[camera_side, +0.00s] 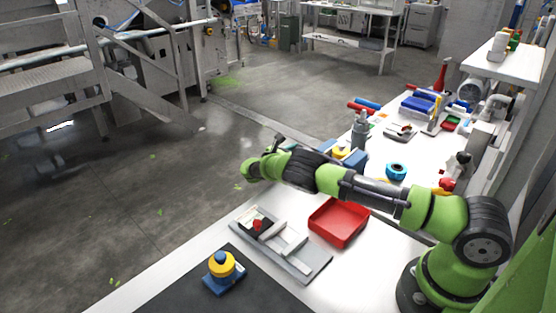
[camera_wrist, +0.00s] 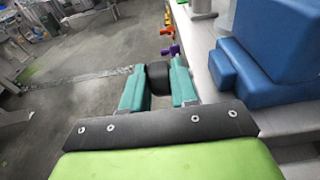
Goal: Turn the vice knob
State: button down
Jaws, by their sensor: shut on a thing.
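My gripper (camera_wrist: 157,82) shows in the wrist view with two teal fingers. They are closed on a black round knob (camera_wrist: 158,74), one finger on each side. A large blue body (camera_wrist: 272,45), which looks like the vice, stands just right of the fingers. How the knob joins it is not visible. In the side view my gripper (camera_side: 279,139) is small and dark beyond the end of my green arm. Blue blocks (camera_side: 355,160) stand to its right, partly behind the arm. The knob cannot be made out there.
A red tray (camera_side: 338,222) and a grey fixture with a red knob (camera_side: 257,225) lie on the white bench. A yellow and blue piece (camera_side: 222,266) sits on a dark mat. A grey bottle (camera_side: 360,132) and a cyan roll (camera_side: 396,171) stand behind my arm. Floor is open at left.

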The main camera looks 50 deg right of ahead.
jog(key=shift+f, duration=0.1)
jog(key=c, duration=1)
grip_release()
jog(key=shift+o, duration=0.2)
jog(key=a+r, duration=0.2)
jog(key=a, duration=1.4)
jog(key=shift+a+r, duration=0.25)
jog(key=shift+a, duration=0.1)
